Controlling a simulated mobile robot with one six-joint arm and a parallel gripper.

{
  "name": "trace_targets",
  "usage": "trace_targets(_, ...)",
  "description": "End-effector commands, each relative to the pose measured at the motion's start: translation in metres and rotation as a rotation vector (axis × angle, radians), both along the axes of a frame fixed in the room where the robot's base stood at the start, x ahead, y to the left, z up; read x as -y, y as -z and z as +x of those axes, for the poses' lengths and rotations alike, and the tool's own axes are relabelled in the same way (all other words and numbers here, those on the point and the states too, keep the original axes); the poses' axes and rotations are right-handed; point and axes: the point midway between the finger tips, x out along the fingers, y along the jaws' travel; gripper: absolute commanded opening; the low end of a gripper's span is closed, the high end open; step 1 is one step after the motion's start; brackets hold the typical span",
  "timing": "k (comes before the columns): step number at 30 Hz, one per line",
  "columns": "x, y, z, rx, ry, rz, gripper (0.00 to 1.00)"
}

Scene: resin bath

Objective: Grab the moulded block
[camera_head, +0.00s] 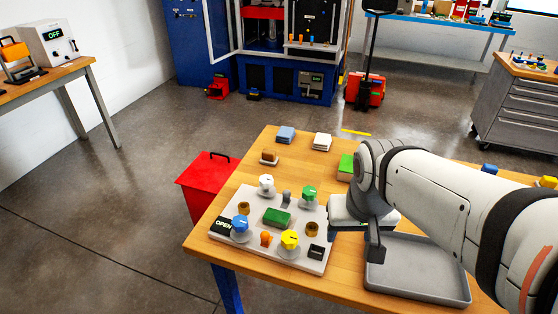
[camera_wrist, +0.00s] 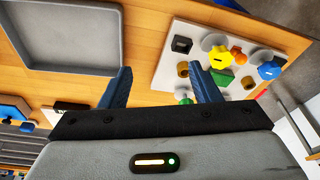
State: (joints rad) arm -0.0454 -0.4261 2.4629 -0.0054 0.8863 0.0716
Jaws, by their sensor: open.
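I cannot tell for sure which thing is the moulded block. A green block (camera_head: 346,166) stands on the wooden table, partly hidden behind my arm. A small brown block (camera_head: 269,155) sits on a pale base near the table's far left edge. My gripper (camera_wrist: 163,85) is open and empty in the wrist view, its two dark blue fingers apart. It is above the table between the control panel (camera_head: 228,249) and the grey tray (camera_head: 420,296). The panel (camera_wrist: 165,72) and tray (camera_wrist: 75,71) also show in the wrist view.
The white panel carries blue, yellow, green and white knobs and a green piece (camera_head: 277,217). A red box (camera_head: 208,180) stands left of the table. The tray looks empty.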

Motion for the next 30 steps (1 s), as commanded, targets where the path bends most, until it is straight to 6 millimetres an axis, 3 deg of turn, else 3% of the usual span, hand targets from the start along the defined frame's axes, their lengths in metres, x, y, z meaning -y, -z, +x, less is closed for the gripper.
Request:
trace_targets(7,-0.041,-0.002,0.073,-0.091,0.115,0.033,0.77)
trace_targets(11,-0.068,0.012,0.109,-0.136,0.193,0.04,0.88)
trace_targets(15,-0.097,0.034,0.139,-0.177,0.268,0.041,0.89)
trace_targets(21,-0.125,0.061,0.161,-0.209,0.339,0.036,0.89)
trace_targets(30,-0.133,0.09,0.166,-0.22,0.362,0.033,0.89)
